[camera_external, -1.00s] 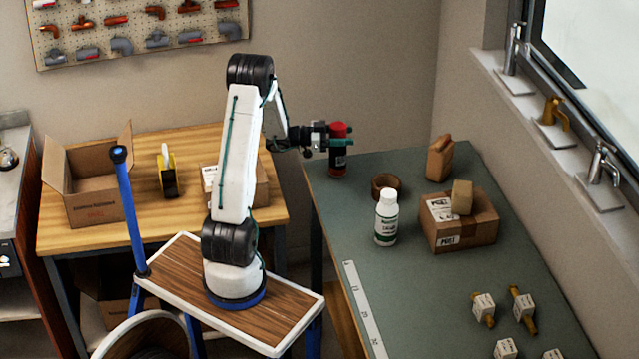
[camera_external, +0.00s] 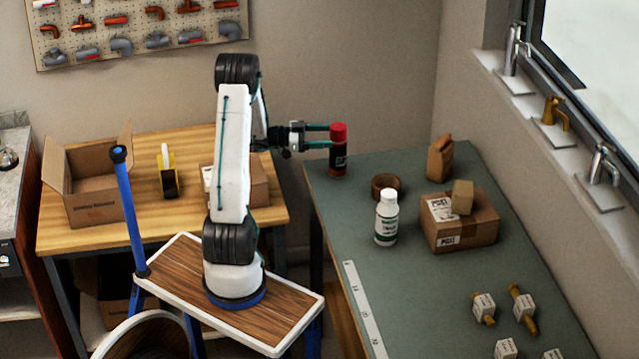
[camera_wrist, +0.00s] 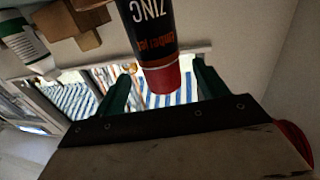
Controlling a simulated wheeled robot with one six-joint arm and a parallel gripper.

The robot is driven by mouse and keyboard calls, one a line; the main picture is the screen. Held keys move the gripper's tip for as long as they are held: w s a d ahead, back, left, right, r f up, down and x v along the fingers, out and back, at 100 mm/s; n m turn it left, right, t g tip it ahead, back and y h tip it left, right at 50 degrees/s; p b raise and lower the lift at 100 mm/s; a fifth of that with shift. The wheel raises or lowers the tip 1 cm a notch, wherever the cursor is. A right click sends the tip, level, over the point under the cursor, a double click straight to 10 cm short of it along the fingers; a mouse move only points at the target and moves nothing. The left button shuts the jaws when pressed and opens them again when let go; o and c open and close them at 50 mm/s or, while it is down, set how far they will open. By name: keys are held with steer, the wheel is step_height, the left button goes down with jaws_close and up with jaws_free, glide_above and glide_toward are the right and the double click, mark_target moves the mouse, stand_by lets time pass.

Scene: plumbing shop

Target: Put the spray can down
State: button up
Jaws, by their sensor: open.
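The spray can (camera_external: 338,158) is dark with a red cap. It stands upright on the green table near its far left corner. In the wrist view the can (camera_wrist: 150,30) appears upside down, with its "ZINC" label and red cap showing. My gripper (camera_external: 324,135) is open, at the height of the cap and to the left of the can. In the wrist view its two green fingers (camera_wrist: 163,88) are spread apart, with the cap between their tips and a gap on each side.
On the green table (camera_external: 420,290) stand a tape roll (camera_external: 385,184), a white bottle (camera_external: 387,220), a paper bag (camera_external: 440,157) and a cardboard box (camera_external: 460,222) with a small block on it. Several tagged brass fittings lie at the front right. The table's middle front is clear.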

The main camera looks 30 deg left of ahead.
steer(key=v, duration=0.5)
steer(key=shift+s+a, duration=0.15)
steer(key=d+n+t+y, duration=0.3)
steer(key=d+n+y, duration=0.3)
steer(key=n+y, duration=0.45)
steer(key=s+a+r+n+g+y, duration=0.3)
steer(key=s+a+r+g+y, duration=0.25)
steer(key=s, duration=0.45)
steer(key=s+d+r+g, duration=0.1)
steer(key=s+d+g, duration=0.1)
steer(key=s, duration=0.5)
steer(key=s+d+r+m+g, duration=0.1)
steer(key=s+d, duration=0.3)
steer(key=s, duration=0.3)
steer(key=s+d+r+m+g, duration=0.1)
steer(key=s+d+g, duration=0.1)
steer(key=s, duration=0.5)
steer(key=shift+s+d+r+g+h, duration=0.25)
steer(key=shift+d+r+g+h, duration=0.15)
steer(key=shift+d, duration=0.15)
